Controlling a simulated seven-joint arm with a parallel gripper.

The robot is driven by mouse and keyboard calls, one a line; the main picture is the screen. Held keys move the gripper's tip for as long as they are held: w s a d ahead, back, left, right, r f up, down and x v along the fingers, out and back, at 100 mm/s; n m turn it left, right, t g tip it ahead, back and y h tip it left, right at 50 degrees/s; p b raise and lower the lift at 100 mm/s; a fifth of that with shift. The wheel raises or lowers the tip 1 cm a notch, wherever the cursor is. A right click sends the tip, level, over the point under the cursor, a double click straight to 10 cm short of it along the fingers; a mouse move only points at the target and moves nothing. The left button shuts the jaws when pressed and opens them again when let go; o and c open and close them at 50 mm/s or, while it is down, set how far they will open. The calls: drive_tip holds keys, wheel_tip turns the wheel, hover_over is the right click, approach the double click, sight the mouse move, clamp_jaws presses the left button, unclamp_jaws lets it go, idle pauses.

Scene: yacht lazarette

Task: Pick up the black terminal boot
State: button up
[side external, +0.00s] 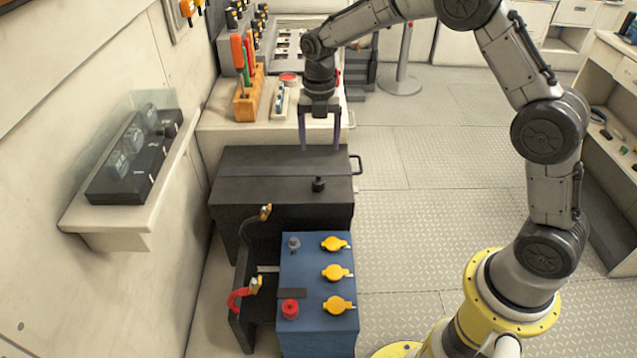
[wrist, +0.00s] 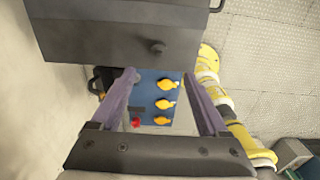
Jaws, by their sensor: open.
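The black terminal boot (side external: 318,185) is a small dark cap on top of a large black box (side external: 250,165), near its front right edge. In the wrist view the boot (wrist: 157,47) shows above the gap between the fingers, toward the top of the picture. My gripper (side external: 320,146) hangs pointing down above the black box, its two fingers spread and empty. It is apart from the boot, higher than it and, in the side view, behind it. In the wrist view the open fingers (wrist: 168,98) frame the blue battery beyond.
A blue battery (side external: 318,258) with yellow caps, a red terminal cap (side external: 290,309) and a grey terminal (side external: 293,244) stands in front of the box. Cable ends (side external: 265,212) rise beside it. A wooden tool holder (side external: 248,100) stands behind. The floor at right is free.

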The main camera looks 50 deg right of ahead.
sight(318, 180)
wheel_tip(318, 180, down, 12)
drive_tip(key=shift+a+f, duration=0.1)
clamp_jaws()
idle(0.8)
